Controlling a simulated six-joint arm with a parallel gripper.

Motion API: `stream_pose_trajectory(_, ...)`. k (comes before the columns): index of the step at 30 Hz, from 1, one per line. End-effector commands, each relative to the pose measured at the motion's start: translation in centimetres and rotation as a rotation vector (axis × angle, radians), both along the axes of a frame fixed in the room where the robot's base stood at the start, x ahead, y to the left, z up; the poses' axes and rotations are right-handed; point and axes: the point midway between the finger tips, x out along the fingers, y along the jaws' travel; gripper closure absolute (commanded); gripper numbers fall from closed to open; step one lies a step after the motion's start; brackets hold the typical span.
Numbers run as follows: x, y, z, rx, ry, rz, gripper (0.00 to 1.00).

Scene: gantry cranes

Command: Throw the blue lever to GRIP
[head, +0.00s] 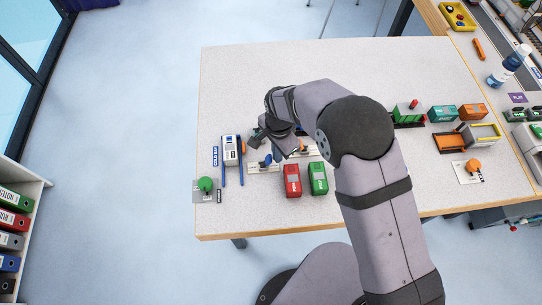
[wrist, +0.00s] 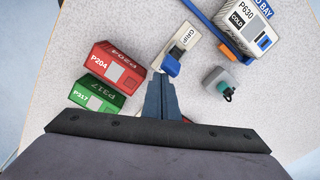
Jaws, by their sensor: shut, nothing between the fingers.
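The blue lever (wrist: 172,65) stands on a pale plate (wrist: 184,40) lettered GRIP. Its handle is over the plate end nearest my gripper, with the lettering beyond it. In the head view the lever (head: 267,160) is small, beside the blue crane. My gripper (wrist: 160,82) is shut and empty. Its fingertips are just beside the lever's handle; I cannot tell whether they touch it. In the head view my gripper (head: 264,143) hangs just behind the lever, and the lever's exact tilt is hard to see.
Red P204 (wrist: 112,65) and green P317 (wrist: 97,94) containers stand on the other side. A green knob (head: 205,184) sits near the table's left edge.

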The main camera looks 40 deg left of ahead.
Motion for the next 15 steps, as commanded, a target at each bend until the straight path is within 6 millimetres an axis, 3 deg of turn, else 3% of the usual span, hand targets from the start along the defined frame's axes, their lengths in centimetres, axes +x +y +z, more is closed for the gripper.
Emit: stream_pose_trajectory(15, -1.4, 1.3, 0.0, -0.001, 0.0, 0.0, 1.0)
